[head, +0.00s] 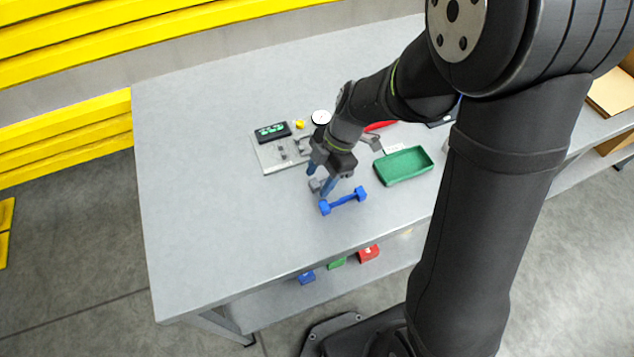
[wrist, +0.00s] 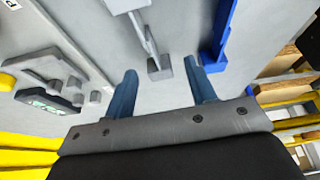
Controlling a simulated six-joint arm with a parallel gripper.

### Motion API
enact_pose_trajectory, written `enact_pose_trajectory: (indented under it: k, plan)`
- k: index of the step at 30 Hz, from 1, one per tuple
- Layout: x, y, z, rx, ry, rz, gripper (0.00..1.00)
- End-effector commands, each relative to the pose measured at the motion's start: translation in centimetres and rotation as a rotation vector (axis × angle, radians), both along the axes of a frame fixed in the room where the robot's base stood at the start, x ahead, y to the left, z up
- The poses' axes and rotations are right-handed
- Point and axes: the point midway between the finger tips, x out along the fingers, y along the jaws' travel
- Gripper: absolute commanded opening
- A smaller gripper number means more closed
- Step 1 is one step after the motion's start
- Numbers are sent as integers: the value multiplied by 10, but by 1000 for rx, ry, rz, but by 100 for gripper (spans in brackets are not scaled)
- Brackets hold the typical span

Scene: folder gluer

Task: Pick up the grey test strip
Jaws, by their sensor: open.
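The grey test strip (wrist: 146,38) is a dumbbell-shaped bar with wider ends. In the wrist view its near end block lies between my two fingertips, with gaps on both sides. In the head view it shows only in part, as a small grey piece (head: 316,184) on the table, mostly hidden by my gripper (head: 320,179). My gripper is open, its blue fingers (wrist: 163,80) pointing down at the strip. I cannot tell the exact height of the fingertips above the table.
A blue test strip (head: 344,201) lies close by on the right; it also shows in the wrist view (wrist: 222,38). A green tray (head: 420,170) stands to the right. A grey plate with a display device (head: 272,132) lies behind left. The table's left side (head: 200,190) is clear.

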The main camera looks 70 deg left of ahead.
Motion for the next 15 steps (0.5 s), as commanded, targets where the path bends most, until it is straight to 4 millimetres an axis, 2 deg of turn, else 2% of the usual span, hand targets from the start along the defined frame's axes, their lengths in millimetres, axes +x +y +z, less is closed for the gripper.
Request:
enact_pose_trajectory:
  k: [8,11,15]
  plan:
    - [-2,0,-5,1,-1,0,51]
    - [-2,0,-5,1,-1,0,35]
    - [-2,0,-5,1,-1,0,8]
